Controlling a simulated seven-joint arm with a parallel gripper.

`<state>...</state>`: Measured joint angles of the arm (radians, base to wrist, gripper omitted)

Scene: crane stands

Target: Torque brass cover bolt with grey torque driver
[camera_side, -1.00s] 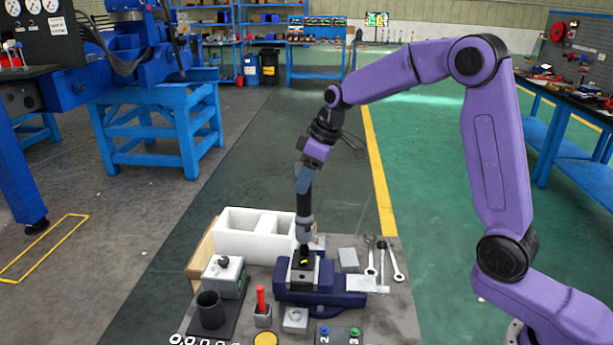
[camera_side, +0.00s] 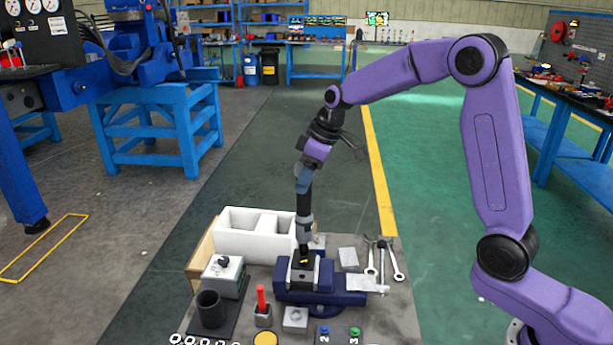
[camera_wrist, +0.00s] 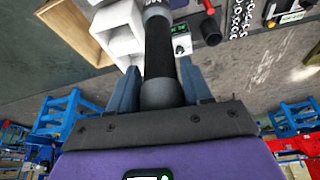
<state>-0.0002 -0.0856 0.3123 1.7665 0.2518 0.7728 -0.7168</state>
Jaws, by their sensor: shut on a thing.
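My gripper (camera_side: 304,182) is shut on the torque driver (camera_side: 305,222), which has a black grip and a grey lower collar. The driver hangs upright with its dark tip pointing down at the black block (camera_side: 301,278) clamped in the blue vise (camera_side: 330,298). A small yellow-gold spot shows on the block beside the tip; the brass bolt itself is too small and covered to make out. I cannot tell whether the tip touches it. In the wrist view the driver (camera_wrist: 158,55) runs between the two blue-grey fingers, and its lower end is out of frame.
A white two-compartment bin (camera_side: 240,236) stands behind the vise. A grey box (camera_side: 223,277), a dark cup (camera_side: 211,310) and a red-handled tool (camera_side: 262,300) stand left. Wrenches (camera_side: 371,262) lie right. A box with numbered buttons (camera_side: 338,336) is at the front.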

